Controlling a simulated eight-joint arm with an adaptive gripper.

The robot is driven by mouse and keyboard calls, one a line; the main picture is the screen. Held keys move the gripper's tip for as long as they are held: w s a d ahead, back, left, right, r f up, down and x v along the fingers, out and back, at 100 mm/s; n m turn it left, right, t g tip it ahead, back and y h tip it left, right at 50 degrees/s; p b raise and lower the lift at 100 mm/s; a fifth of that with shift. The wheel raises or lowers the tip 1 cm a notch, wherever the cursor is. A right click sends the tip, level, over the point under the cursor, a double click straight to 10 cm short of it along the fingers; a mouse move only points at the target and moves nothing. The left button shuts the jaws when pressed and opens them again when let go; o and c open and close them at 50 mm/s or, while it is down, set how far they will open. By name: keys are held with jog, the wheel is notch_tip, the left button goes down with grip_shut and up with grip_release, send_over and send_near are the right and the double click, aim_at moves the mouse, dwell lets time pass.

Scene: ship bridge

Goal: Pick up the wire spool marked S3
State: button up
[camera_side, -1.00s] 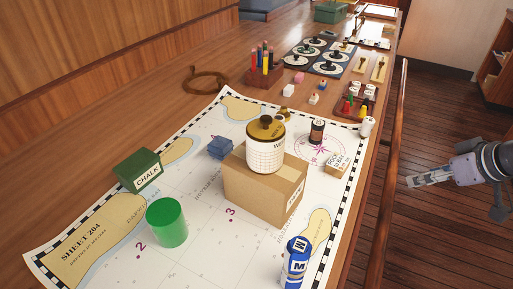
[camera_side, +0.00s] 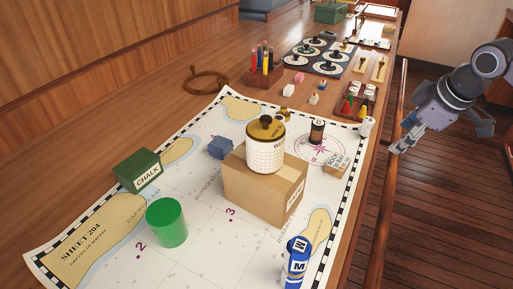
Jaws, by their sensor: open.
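A small dark spool-like cylinder (camera_side: 317,132) with a pale top stands upright on the chart (camera_side: 190,255), by the compass rose. I cannot read S3 on it or on any other piece. A small white cylinder (camera_side: 367,126) stands at the chart's right edge, and pale round pieces (camera_side: 356,88) sit in a brown tray; their marks are too small to tell. My gripper (camera_side: 398,147) is open and empty, in the air right of the table edge, apart from all of these.
A cardboard box (camera_side: 258,195) carries a white jar (camera_side: 265,155) with a brass lid. A green cylinder (camera_side: 167,223), a CHALK box (camera_side: 138,170), a blue-white can (camera_side: 296,265) and a small labelled box (camera_side: 337,164) stand around it. A wooden rail (camera_side: 386,200) runs along the table's right edge.

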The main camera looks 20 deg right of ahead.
jog(key=w+a+r+n+g+h, duration=0.1)
jog(key=w+a+r+n+g, duration=0.15)
jog(key=w+a+n, duration=0.6)
jog(key=n+h, duration=0.2)
jog(key=n, duration=0.6)
send_near(317, 124)
jog(key=w+f, duration=0.2)
jog(key=shift+m+g, duration=0.25)
jog(key=shift+g, duration=0.1)
jog(key=x, duration=0.4)
jog(key=shift+s+d+f, duration=0.1)
jog(key=shift+d+f, duration=0.05)
jog(key=shift+f, duration=0.1)
jog(key=shift+s+d+x, duration=0.15)
jog(key=shift+x, duration=1.25)
jog(key=shift+s+d+x, duration=0.1)
jog(key=shift+x, duration=1.25)
jog(key=shift+r, duration=0.1)
grip_shut()
